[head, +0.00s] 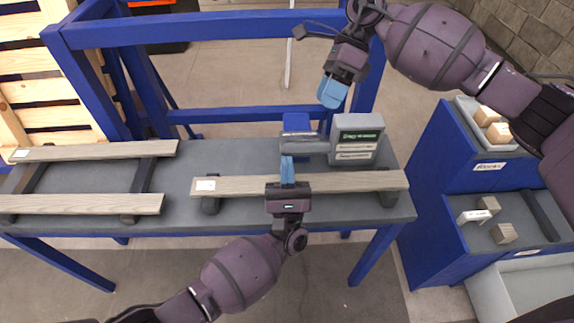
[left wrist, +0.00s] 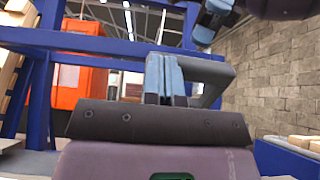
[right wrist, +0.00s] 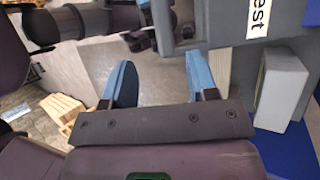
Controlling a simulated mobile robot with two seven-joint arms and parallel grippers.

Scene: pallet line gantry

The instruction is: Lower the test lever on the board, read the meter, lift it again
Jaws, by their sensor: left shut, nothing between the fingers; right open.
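A weathered board (head: 345,182) with a white label lies on the dark table. Behind it stands a grey meter (head: 357,138) with green text on a dark screen, too small to read. A grey lever arm (head: 306,146) reaches left from the meter; its grey frame also shows in the left wrist view (left wrist: 214,72). My left gripper (head: 287,160) is shut and empty, its tips at the lever's left end; contact is unclear. My right gripper (head: 334,92) is open above and behind the meter. In the right wrist view its fingers (right wrist: 160,80) are apart, beside a grey part lettered "est".
Two more boards (head: 90,204) lie at the table's left. A blue gantry frame (head: 200,28) rises behind the table. Blue cabinets (head: 440,170) with trays of small wooden blocks stand at right. A pallet (head: 30,90) leans at the far left.

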